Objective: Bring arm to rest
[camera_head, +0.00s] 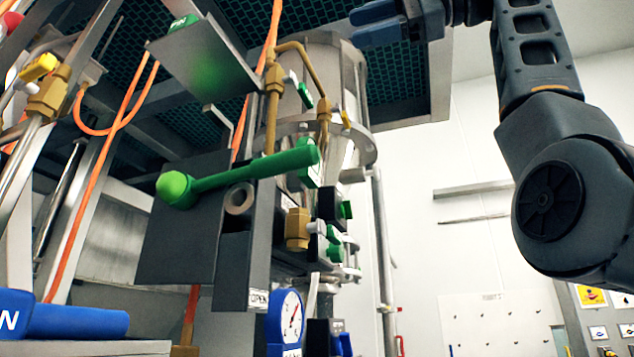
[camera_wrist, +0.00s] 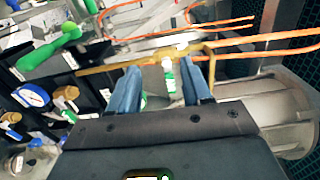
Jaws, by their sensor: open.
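My gripper (camera_head: 376,24) is at the top of the head view, with its blue fingers pointing left in front of the steel sifter vessel. My dark grey arm comes down along the right side of that view. In the wrist view my gripper (camera_wrist: 157,92) shows two blue fingers apart, with nothing held between them. A small green and white fitting (camera_wrist: 168,78) shows in the gap, beyond the fingers; I cannot tell how far.
A long green lever (camera_head: 245,175) sticks out from a dark box left of centre. The steel vessel (camera_head: 306,75) has brass pipes and green valves. A blue gauge (camera_head: 288,318) stands below. Orange hoses (camera_head: 92,190) run at left. Free space lies before the white wall (camera_head: 470,240).

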